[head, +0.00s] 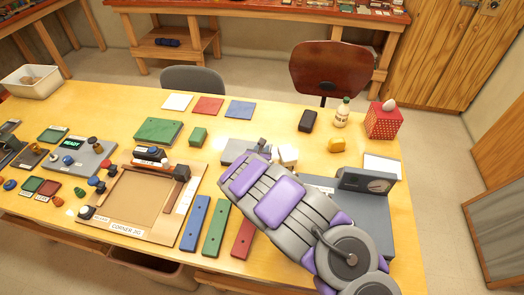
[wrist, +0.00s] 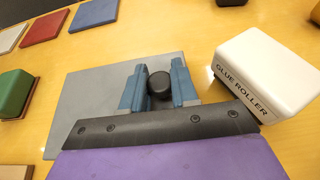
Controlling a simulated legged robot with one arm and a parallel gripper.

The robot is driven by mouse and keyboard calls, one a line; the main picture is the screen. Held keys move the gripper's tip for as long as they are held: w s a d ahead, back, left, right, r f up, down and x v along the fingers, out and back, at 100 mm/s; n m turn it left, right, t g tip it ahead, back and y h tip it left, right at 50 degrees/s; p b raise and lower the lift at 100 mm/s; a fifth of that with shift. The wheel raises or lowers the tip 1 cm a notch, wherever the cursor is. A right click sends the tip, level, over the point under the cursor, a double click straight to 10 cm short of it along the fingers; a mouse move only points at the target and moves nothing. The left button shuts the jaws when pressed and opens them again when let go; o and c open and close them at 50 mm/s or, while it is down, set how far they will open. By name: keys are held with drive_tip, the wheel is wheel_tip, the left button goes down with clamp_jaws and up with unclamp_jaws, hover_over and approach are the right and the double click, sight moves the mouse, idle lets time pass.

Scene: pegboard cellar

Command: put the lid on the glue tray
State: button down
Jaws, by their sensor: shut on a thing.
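The lid is a flat grey plate with a round black knob, in the wrist view (wrist: 85,95) and, partly covered by my arm, in the head view (head: 232,148). My gripper (wrist: 158,82) is shut on the knob, with one blue finger on each side of it. In the head view my gripper (head: 262,150) is over the table's middle, at the end of my grey and purple arm. I cannot make out the glue tray; it may be under the lid or behind my arm. Whether the lid rests on something or hangs is unclear.
A white block marked GLUE ROLLER (wrist: 262,70) stands close at the lid's right. A green block (head: 198,136) is to the left. A wooden frame (head: 125,228) and coloured bars (head: 215,226) lie nearer. A grey device (head: 368,182) stands right.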

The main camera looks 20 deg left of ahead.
drive_tip(key=shift+a, duration=0.5)
drive_tip(key=c, duration=1.2)
unclamp_jaws()
drive_tip(key=o, duration=0.3)
drive_tip(key=shift+d+r, duration=0.1)
drive_tip(key=shift+d, duration=0.3)
drive_tip(key=shift+o, duration=0.2)
drive_tip(key=shift+d, duration=0.3)
drive_tip(key=shift+s+a+r, duration=0.15)
drive_tip(key=shift+s+a, duration=0.3)
drive_tip(key=p+v, duration=0.2)
drive_tip(key=v, duration=0.9)
drive_tip(key=shift+d, duration=0.1)
